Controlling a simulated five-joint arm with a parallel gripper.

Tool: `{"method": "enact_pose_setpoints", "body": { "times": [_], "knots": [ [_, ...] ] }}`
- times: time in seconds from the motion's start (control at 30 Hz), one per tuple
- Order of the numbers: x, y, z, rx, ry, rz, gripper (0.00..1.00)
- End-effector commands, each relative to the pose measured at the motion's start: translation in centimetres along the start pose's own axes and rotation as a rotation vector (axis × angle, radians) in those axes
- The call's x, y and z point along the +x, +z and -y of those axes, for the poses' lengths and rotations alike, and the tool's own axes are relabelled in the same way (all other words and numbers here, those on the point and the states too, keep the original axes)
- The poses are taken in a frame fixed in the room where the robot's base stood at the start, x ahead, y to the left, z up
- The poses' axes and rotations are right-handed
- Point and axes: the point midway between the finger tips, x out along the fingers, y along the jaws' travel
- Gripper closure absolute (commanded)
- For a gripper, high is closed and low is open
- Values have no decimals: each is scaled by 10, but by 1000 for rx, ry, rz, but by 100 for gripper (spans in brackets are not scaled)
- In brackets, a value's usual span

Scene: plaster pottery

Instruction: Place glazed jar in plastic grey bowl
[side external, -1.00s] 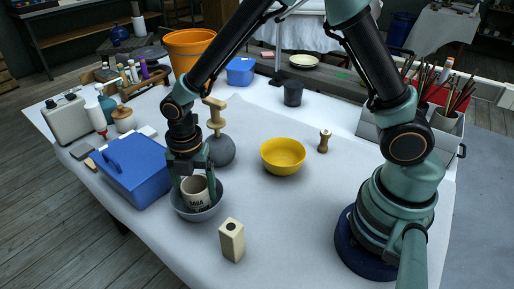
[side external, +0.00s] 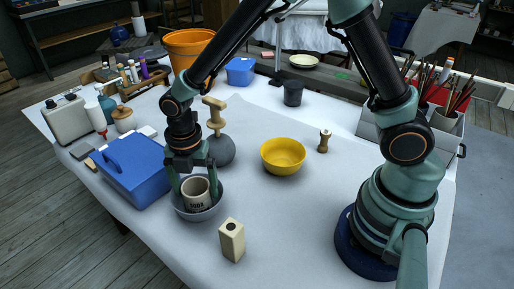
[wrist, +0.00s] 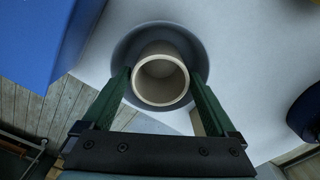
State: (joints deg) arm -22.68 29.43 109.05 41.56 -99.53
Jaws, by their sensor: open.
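The glazed jar (side external: 196,194) is a cream cup-shaped pot with dark lettering. It sits inside the plastic grey bowl (side external: 182,213), which stands on the white table cloth near its left front edge. My gripper (side external: 195,189) is open, its fingers on either side of the jar. In the wrist view the jar's round mouth (wrist: 161,79) lies between the open green fingers, with gaps beside it, and the bowl's rim (wrist: 128,42) shows around it. The jar's base is hidden inside the bowl.
A blue box (side external: 132,172) stands close left of the bowl. A cream block with a hole (side external: 232,241) stands in front, right of it. A grey round object (side external: 221,151) is behind. A yellow bowl (side external: 283,157) is right, with clear cloth between.

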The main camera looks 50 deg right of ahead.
Motion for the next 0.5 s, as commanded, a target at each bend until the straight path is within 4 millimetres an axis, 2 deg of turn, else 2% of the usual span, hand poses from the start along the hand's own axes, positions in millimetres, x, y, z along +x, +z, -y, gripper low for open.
{"method": "enact_pose_setpoints", "body": {
  "times": [0.3, 0.5],
  "knots": [
    [-66, 0, -1, 0, 7, 1, 7],
    [-96, 0, -1, 0, 4, 1, 7]
  ]
}}
